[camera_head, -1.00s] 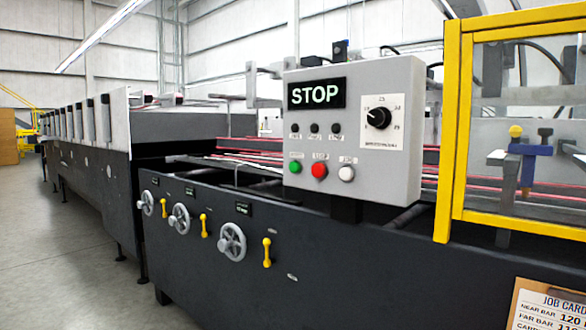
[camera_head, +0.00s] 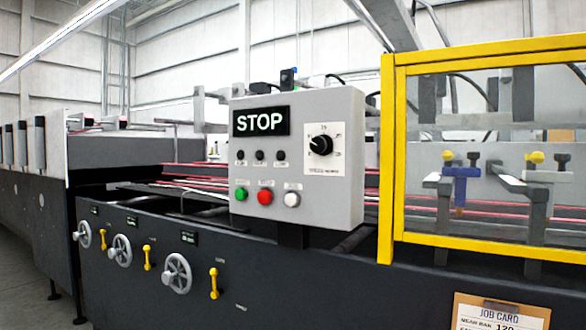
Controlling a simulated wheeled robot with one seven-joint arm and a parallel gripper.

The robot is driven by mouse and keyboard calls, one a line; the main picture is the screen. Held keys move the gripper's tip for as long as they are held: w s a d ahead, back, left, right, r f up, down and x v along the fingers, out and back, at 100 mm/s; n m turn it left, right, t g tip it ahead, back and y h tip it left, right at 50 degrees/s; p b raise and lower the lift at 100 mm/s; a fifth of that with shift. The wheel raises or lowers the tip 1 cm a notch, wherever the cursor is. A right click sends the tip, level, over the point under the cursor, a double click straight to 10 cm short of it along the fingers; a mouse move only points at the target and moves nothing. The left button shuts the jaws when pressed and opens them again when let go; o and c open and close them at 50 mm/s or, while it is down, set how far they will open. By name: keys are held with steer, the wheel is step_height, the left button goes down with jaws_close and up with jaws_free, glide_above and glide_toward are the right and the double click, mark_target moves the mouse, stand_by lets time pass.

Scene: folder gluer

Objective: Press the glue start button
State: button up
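A grey control box (camera_head: 350,190) stands on the front of the dark machine, at the centre of the head view. Its lit display (camera_head: 262,121) reads STOP. Along its lower edge are a green button (camera_head: 241,194), a red button (camera_head: 264,197) and a white button (camera_head: 291,199). The labels above them are too small to read. A black rotary knob (camera_head: 320,145) sits on a white dial plate at the upper right of the box. Nothing covers the buttons. My gripper is not in view.
A yellow-framed clear guard (camera_head: 388,160) stands right of the box, with blue and grey brackets behind it. Handwheels (camera_head: 177,273) and yellow levers (camera_head: 214,283) stick out below the box at left. A job card (camera_head: 500,312) hangs at lower right. Floor shows at lower left.

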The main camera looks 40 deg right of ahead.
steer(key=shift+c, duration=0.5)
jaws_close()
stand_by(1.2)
